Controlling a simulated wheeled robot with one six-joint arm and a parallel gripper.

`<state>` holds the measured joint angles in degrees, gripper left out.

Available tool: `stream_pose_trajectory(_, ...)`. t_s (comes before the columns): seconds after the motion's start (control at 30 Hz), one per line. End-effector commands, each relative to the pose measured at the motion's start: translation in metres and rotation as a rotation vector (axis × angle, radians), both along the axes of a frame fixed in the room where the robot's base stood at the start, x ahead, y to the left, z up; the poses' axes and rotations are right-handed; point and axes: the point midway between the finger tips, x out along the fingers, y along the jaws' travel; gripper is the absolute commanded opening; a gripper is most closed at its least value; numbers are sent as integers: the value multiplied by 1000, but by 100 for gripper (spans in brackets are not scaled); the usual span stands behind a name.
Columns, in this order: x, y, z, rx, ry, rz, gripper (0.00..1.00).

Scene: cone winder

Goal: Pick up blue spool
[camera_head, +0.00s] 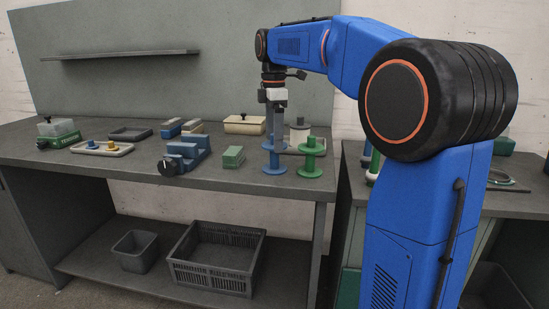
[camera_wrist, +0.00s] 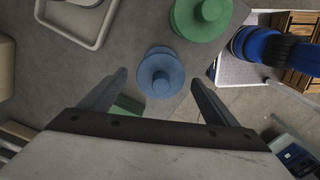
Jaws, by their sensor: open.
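The blue spool (camera_head: 274,165) stands upright near the front right edge of the bench, left of a green spool (camera_head: 311,160). In the wrist view the blue spool (camera_wrist: 160,75) is seen from above, ahead of and between the lines of my fingers. In the wrist view my gripper (camera_wrist: 158,80) is open, one finger on each side, with nothing held.
The green spool (camera_wrist: 202,15) stands close by the blue one. A green block (camera_head: 233,157) and a blue vise (camera_head: 184,158) are to the left. A cream box (camera_head: 246,124) stands behind. The bench (camera_head: 140,171) ends just in front of the spools.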

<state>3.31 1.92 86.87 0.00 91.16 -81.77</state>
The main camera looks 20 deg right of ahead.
Motion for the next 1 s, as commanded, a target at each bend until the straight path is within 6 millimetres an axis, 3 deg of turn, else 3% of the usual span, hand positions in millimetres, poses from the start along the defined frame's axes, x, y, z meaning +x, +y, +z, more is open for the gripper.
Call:
stream_pose_trajectory(0.33,-2,-2,-42,0,2,0,83)
stream_pose_trajectory(0.67,-1,-1,-50,0,1,0,83)
stream_pose_trajectory(0.87,-1,-1,-50,0,1,0,40)
stream_pose_trajectory(1.0,-1,-1,-49,0,1,0,37)
